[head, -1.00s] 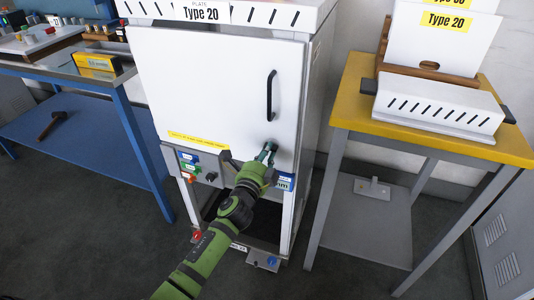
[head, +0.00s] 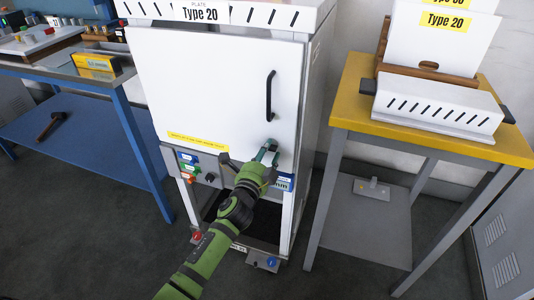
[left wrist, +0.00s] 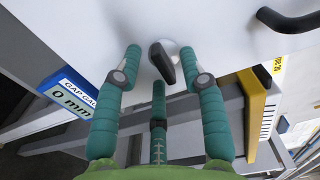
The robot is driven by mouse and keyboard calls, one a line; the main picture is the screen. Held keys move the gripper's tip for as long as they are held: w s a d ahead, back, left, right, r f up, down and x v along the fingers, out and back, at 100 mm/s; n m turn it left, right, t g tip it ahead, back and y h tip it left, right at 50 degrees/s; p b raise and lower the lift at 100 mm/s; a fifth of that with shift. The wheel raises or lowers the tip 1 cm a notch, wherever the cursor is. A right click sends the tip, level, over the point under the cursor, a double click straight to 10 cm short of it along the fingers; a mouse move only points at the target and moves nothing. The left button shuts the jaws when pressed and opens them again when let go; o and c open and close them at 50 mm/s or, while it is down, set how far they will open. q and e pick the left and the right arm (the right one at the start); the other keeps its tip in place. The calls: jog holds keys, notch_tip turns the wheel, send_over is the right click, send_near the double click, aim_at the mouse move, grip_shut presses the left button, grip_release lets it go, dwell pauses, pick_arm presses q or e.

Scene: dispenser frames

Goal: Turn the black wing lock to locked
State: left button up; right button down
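The black wing lock (left wrist: 162,63) sits on a pale round base on the white door (left wrist: 225,30). In the left wrist view its wing is tilted, running from upper left to lower right. My left gripper (left wrist: 161,62) is open, with one teal finger on each side of the wing and a third finger below it. The fingers look apart from the wing. In the head view my left gripper (head: 268,151) is at the lower right of the cabinet door (head: 215,85), below the black handle (head: 270,95), and hides most of the lock. My right gripper is not in view.
A gap gauge label reading 0 mm (left wrist: 72,95) is just left of the gripper. A small panel with coloured buttons (head: 190,165) is left of my arm. A yellow-topped table (head: 350,110) stands right of the cabinet, a blue workbench (head: 125,95) left.

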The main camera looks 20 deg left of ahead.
pick_arm(q)
jog(key=s, duration=1.2)
jog(key=shift+a, duration=0.25)
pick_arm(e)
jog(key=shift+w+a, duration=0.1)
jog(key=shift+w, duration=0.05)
pick_arm(q)
jog(key=shift+f, duration=0.1)
